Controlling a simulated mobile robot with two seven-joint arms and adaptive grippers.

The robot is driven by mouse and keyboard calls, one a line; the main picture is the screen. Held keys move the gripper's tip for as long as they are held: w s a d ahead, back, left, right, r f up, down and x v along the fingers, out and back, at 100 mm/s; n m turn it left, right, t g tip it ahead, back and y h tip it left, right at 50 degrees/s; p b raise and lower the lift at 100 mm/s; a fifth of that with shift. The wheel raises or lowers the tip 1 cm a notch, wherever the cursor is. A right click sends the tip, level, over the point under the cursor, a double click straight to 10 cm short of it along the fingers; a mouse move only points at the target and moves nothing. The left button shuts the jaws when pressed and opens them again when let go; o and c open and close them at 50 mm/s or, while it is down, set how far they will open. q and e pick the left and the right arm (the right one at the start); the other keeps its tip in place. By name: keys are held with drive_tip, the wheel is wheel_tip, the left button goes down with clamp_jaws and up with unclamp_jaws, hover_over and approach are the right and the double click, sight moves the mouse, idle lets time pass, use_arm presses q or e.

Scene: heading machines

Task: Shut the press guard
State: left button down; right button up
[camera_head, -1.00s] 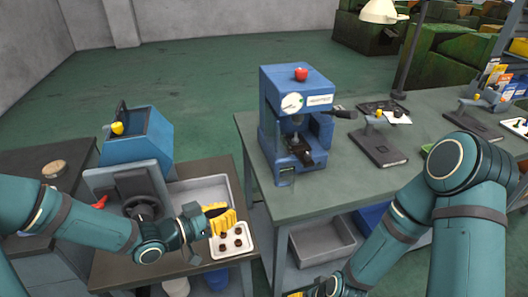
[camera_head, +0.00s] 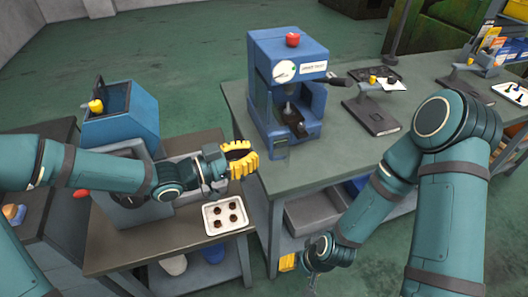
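The blue press (camera_head: 288,52) stands on the near left part of the long grey bench, with a red knob on top, a round gauge and a dark lever at its right side. Its front opening shows a dark ram and die. A faint clear panel (camera_head: 279,152) seems to stand low at its front left; I cannot tell its exact position. My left gripper (camera_head: 242,162), with yellow ridged fingers, is over the gap between the small table and the bench, left of the press and apart from it. Its finger gap is unclear. My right gripper (camera_head: 313,281) is low at the bottom edge, its tips unclear.
A white tray (camera_head: 213,228) with several dark parts lies on the small table below my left gripper. A blue machine (camera_head: 120,122) stands behind it. A dark stand (camera_head: 372,116) is right of the press. Bare bench lies in front of the press.

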sight(285, 143)
use_arm(q)
drive_tip(key=shift+x, duration=1.9)
drive_tip(key=shift+d+b, duration=0.15)
drive_tip(key=shift+b, duration=0.2)
